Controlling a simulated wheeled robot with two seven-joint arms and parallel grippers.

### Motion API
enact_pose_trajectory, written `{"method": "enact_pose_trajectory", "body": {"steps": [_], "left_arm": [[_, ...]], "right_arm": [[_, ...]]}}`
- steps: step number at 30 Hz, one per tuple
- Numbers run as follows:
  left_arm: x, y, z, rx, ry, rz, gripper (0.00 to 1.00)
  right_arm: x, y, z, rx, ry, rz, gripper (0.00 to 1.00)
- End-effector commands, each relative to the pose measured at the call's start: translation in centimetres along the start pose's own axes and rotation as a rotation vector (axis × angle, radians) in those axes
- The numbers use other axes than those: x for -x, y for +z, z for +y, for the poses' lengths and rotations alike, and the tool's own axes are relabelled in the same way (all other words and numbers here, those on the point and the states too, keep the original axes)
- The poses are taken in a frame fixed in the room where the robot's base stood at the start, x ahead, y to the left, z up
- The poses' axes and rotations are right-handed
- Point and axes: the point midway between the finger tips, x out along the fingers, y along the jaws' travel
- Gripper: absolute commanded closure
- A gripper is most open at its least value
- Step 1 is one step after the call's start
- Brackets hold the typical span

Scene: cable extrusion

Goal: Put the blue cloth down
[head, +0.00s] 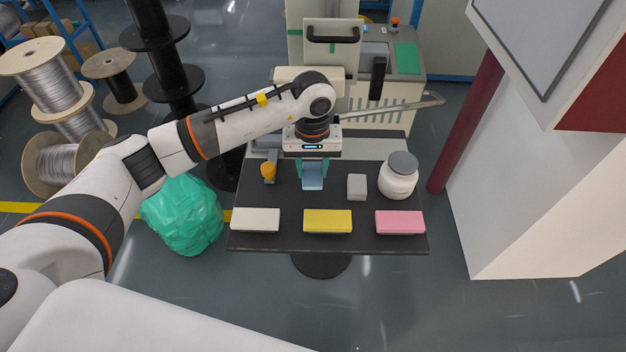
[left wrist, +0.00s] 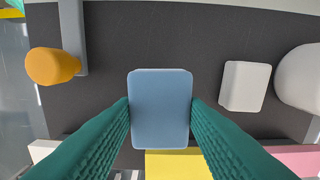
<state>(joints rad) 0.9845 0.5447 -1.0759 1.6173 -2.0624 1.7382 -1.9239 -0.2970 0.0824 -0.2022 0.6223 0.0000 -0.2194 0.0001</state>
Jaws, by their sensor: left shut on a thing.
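The blue cloth (head: 313,180) is a small light-blue block-like piece. It also shows in the left wrist view (left wrist: 160,108), held between two green fingers. My left gripper (head: 312,172) is shut on it, over the middle of the dark table (head: 270,243). I cannot tell whether the cloth touches the table top. My right gripper is in neither view.
White, yellow (head: 328,220) and pink (head: 400,222) cloths lie along the table's front edge. A grey-white block (head: 357,187) and a white jar (head: 398,178) stand to the right. An orange-topped item (head: 268,171) stands to the left. Dark table shows between them.

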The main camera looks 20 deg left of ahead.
Motion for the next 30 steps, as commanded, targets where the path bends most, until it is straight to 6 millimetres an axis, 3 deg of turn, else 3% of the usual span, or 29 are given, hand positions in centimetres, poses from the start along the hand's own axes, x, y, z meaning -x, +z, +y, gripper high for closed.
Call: {"method": "enact_pose_trajectory", "body": {"steps": [5,12,23,24,27,30], "left_arm": [[-1.3,0.0,0.0,0.002,0.0,0.002,0.79],[-4.9,0.0,0.0,0.001,0.0,0.001,0.79],[-5.4,0.0,0.0,0.0,-0.001,-0.002,0.79],[-5.3,0.0,0.0,0.001,-0.002,-0.001,0.56],[-5.3,0.0,0.0,0.001,-0.001,-0.001,0.4],[-5.3,0.0,0.0,0.001,-0.001,-0.001,0.39]], "right_arm": [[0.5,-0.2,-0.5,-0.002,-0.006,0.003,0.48],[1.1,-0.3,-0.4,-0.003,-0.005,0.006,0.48],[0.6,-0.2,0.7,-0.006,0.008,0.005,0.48],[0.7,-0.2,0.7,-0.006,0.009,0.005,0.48],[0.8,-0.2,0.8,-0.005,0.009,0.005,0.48],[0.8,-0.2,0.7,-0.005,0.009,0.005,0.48]]}}
